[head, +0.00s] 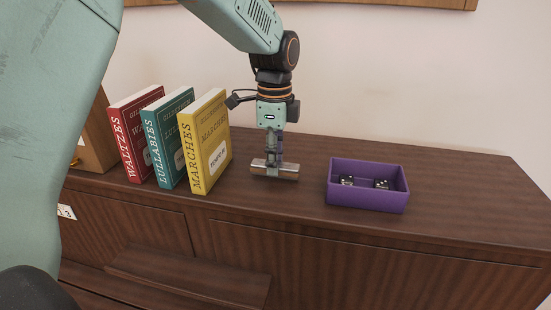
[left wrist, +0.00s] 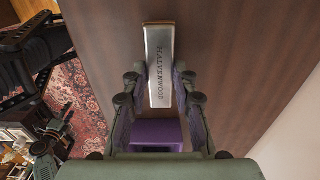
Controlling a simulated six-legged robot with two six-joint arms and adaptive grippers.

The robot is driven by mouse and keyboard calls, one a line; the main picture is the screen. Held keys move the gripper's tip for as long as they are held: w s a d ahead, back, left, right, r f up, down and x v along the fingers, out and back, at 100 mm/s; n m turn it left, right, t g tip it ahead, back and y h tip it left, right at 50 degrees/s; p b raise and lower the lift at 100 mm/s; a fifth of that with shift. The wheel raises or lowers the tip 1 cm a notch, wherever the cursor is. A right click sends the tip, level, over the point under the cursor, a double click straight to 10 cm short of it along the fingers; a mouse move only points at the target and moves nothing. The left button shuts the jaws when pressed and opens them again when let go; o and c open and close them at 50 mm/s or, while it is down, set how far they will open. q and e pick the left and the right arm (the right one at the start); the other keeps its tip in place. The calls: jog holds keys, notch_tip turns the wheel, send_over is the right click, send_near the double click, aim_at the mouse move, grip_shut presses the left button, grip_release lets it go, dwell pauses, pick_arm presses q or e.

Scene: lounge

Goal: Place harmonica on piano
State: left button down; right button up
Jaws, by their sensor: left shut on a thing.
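The harmonica (head: 287,172) is a small silver bar with brownish sides, at the top of the dark wooden piano (head: 450,215). My left gripper (head: 274,163) points down and is shut on the harmonica's middle. In the left wrist view the harmonica (left wrist: 160,62) shows its engraved silver face between the fingers of my left gripper (left wrist: 160,85). It lies on or just above the wood; I cannot tell which.
Red (head: 135,135), teal (head: 168,140) and yellow (head: 207,145) books stand left of the gripper. A purple tray (head: 365,199) holding dice (head: 381,185) is close on the right. The piano top is clear at far right.

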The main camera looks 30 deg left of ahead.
pick_arm(q)
jog(key=shift+f, duration=0.3)
jog(key=shift+s+a, duration=0.1)
jog(key=shift+a+f, duration=0.1)
jog(key=shift+f, duration=0.05)
jog(key=c, duration=1.1)
grip_release()
jog(key=shift+d, duration=0.2)
jog(key=shift+o, duration=0.2)
jog(key=shift+a, duration=0.1)
notch_tip(320, 180, up, 12)
jog(key=b, duration=0.1)
